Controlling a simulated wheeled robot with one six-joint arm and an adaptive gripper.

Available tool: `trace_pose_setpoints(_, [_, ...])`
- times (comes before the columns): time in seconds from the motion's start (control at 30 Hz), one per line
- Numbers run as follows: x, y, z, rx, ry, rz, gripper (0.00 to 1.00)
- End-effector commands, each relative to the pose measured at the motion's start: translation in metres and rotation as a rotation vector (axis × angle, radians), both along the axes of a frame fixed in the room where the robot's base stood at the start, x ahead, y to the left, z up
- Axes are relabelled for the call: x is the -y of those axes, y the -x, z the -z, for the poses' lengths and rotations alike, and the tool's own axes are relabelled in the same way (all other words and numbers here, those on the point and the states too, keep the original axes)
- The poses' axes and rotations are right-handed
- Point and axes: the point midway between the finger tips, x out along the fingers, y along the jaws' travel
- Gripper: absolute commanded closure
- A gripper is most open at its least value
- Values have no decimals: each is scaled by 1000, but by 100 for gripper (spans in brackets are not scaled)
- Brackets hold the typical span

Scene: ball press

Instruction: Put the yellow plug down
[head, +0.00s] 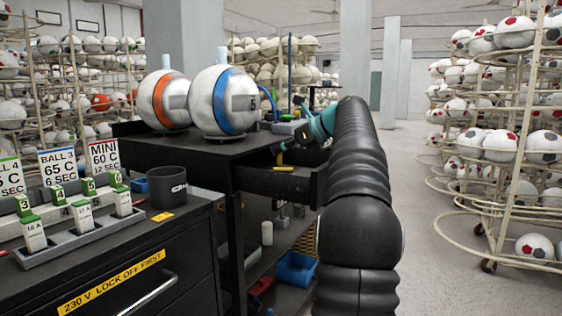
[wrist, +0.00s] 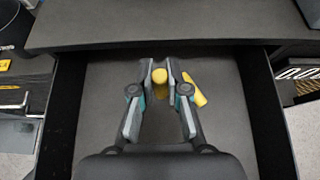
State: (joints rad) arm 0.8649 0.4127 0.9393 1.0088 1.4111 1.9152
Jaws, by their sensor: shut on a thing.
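The yellow plug (wrist: 159,75) is between the fingertips of my gripper (wrist: 160,72), which is shut on it. The gripper and plug are over an open drawer (wrist: 95,85) with a dark flat bottom. I cannot tell whether the plug touches the drawer bottom. A second yellow piece (wrist: 196,92) lies in the drawer just right of the right finger, partly hidden by it. In the head view, my gripper (head: 284,151) reaches down over the open drawer (head: 262,183) under the black bench top, and the yellow piece (head: 283,169) shows at the drawer.
Two striped balls (head: 223,102) stand on the black bench (head: 190,148) above the drawer. At the left, a black cup (head: 167,188) and a row of labelled green-topped blocks (head: 80,220) stand on a cabinet. Ball racks (head: 500,130) stand at the right, beyond open floor.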

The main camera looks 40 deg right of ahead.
Motion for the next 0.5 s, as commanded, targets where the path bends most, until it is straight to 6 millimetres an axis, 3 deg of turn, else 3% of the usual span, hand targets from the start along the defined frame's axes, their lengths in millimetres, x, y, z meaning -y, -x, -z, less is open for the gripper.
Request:
trace_pose_setpoints(0.1, [0,1,21,-2,-2,1,100])
trace_pose_setpoints(0.2, [0,1,30,1,-1,0,100])
trace_pose_setpoints(0.5, [1,1,32,0,0,1,100])
